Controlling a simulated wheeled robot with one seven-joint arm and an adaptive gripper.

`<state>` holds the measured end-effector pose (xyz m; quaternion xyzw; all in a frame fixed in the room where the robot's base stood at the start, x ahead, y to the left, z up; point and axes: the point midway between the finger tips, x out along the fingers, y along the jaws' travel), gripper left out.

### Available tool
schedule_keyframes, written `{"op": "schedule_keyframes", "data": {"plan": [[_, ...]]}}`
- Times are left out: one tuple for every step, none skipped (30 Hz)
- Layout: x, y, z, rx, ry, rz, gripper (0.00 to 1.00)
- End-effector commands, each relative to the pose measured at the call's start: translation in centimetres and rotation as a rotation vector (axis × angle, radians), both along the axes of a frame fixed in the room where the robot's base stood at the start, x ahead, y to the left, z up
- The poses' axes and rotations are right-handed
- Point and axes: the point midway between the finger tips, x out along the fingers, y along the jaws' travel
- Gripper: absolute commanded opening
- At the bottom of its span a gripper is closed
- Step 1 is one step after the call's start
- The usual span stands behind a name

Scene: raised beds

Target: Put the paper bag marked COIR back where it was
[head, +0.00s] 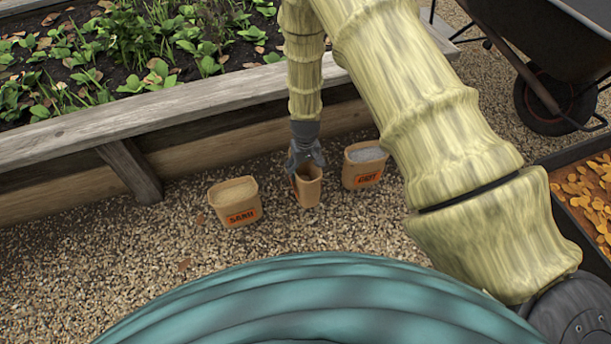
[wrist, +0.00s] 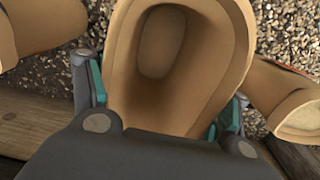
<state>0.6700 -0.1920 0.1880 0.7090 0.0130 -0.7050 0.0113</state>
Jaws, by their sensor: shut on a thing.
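A bag apparently marked SAND (head: 236,202) stands left of the held bag, and one apparently marked GRIT (head: 364,166) stands right. The raised bed's wooden wall (head: 75,190) runs behind. A wheelbarrow (head: 545,60) is at upper right. Gravel (head: 120,260) in front is clear.

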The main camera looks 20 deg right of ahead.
Motion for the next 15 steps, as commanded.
{"op": "schedule_keyframes", "data": {"plan": [[0.0,0.0,-0.6,0.000,0.000,0.000,0.24],[0.0,0.0,-0.9,0.000,0.001,0.000,0.24],[-0.1,0.0,-1.3,0.000,0.001,-0.001,0.24],[0.0,0.0,-1.7,0.000,0.001,-0.002,0.24],[0.0,0.0,-2.0,0.000,0.001,-0.002,0.24],[0.0,0.0,-2.5,0.000,0.000,-0.002,0.24],[0.0,0.0,-2.8,0.000,0.000,-0.001,0.24],[0.0,0.0,-3.0,0.000,0.000,0.000,0.24],[0.0,0.0,-3.2,0.000,0.000,0.000,0.24],[0.0,0.0,-3.3,0.000,-0.001,0.000,0.24],[0.0,0.0,-3.3,0.000,-0.001,0.000,0.24],[0.0,0.0,-3.3,0.000,-0.001,-0.001,0.24],[0.0,0.0,-3.3,0.000,-0.001,-0.001,0.24],[0.0,0.0,-3.2,0.000,-0.001,-0.001,0.24],[0.0,0.0,-3.2,0.000,-0.001,-0.001,0.24]]}}
